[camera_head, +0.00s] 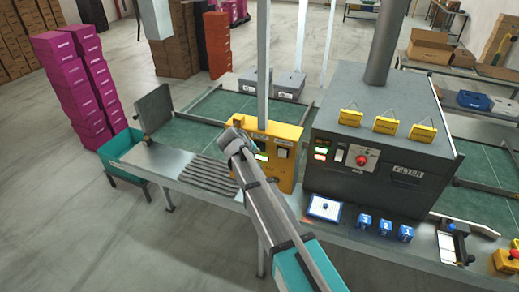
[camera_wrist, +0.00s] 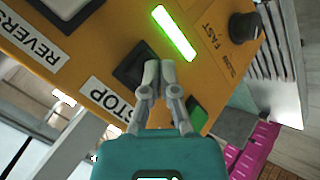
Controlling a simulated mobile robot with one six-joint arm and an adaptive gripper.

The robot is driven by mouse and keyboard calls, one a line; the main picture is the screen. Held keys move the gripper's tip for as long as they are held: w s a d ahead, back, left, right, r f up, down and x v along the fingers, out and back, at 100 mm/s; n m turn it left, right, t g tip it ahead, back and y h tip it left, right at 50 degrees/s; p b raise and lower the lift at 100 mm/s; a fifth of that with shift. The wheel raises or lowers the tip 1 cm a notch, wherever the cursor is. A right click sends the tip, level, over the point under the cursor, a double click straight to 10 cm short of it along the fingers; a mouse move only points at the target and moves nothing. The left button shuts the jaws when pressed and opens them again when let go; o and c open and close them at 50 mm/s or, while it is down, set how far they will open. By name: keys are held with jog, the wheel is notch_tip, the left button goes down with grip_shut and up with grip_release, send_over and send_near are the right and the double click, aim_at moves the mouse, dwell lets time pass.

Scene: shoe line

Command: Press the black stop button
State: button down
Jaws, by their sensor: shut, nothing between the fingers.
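The yellow control box (camera_head: 288,181) stands on the line's edge, left of the dark filter machine. In the wrist view its face shows a black square button (camera_wrist: 127,68) beside the STOP label (camera_wrist: 108,98). My gripper (camera_wrist: 159,70) is shut and empty, its fingertips over the right part of the black button and hiding some of it. I cannot tell whether they touch it. In the head view my gripper (camera_head: 233,142) is in front of the box's left side and hides the button.
Close by on the box are a green button (camera_wrist: 197,114), a lit green bar (camera_wrist: 175,33), a speed knob (camera_wrist: 245,26) and a REVERSE switch (camera_wrist: 68,8). A teal bin (camera_head: 122,158) is at left.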

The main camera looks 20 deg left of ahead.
jog(key=shift+w, duration=0.4)
dwell(0.6)
jog(key=shift+s, duration=1)
dwell(0.3)
jog(key=shift+s+a, duration=0.2)
jog(key=shift+s, duration=2.3)
jog(key=s+d+f+m+g+b, duration=0.25)
jog(key=d+f, duration=0.25)
jog(key=d, duration=0.7)
jog(key=s+d+f+m+g+b, duration=0.2)
jog(key=d+f+b, duration=0.15)
jog(key=d, duration=0.85)
jog(key=s+d+f+m+g+b, duration=0.25)
jog(key=d+f, duration=0.25)
jog(key=d, duration=0.7)
jog(key=s+d+f+m+g+y+b, duration=0.1)
jog(key=s+d+f+m+y+b, duration=0.1)
jog(key=s+d, duration=0.5)
notch_tip(320, 180, down, 2)
jog(key=shift+s+d+f+g+b, duration=0.1)
jog(key=shift+s+d+g+b, duration=0.25)
jog(key=shift+d+b, duration=0.4)
